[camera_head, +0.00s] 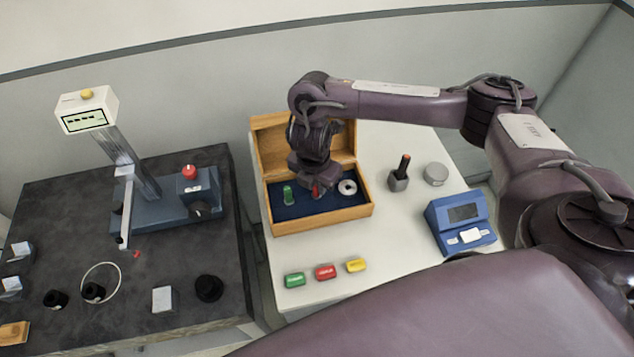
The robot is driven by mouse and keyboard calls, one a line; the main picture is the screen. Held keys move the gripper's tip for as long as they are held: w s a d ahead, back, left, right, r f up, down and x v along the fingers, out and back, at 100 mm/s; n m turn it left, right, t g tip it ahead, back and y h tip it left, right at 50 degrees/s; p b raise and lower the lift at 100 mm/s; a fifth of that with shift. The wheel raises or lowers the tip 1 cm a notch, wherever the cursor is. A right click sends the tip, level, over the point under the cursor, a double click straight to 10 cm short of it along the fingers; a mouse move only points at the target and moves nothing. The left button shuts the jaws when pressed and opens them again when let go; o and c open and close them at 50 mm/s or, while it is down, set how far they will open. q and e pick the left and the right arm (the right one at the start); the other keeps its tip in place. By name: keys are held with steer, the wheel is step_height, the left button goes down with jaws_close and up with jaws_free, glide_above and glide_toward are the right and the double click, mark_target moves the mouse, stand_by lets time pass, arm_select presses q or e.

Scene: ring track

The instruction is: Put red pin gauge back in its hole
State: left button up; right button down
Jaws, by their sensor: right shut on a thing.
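An open wooden box (302,224) with a dark blue insert (277,211) stands on the white table, its lid (268,138) raised at the back. My right gripper (316,190) points down into the box and is shut on the red pin gauge (316,188). Only a small red part of the gauge shows between the fingers. Its lower end and its hole are hidden, so I cannot tell whether it touches the insert. A green pin gauge (288,195) stands upright in the insert to the left. My left gripper is out of view.
A pale ring (347,187) lies at the right of the insert. Green (294,280), red (325,272) and yellow (357,265) tags lie in front. A red-handled tool stand (399,180), grey disc (435,174) and blue device (460,225) stand right. A dark bench (185,265) is left.

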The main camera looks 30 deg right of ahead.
mark_target(318, 198)
steer(key=shift+f, duration=0.2)
steer(key=c, duration=1.4)
jaws_free()
steer(key=shift+o, duration=0.2)
steer(key=shift+f+b, duration=0.1)
steer(key=shift+b, duration=0.25)
step_height(318, 198, up, 8)
steer(key=s+p, duration=0.1)
steer(key=p, duration=0.1)
steer(key=shift+a, duration=0.2)
steer(key=shift+s, duration=0.1)
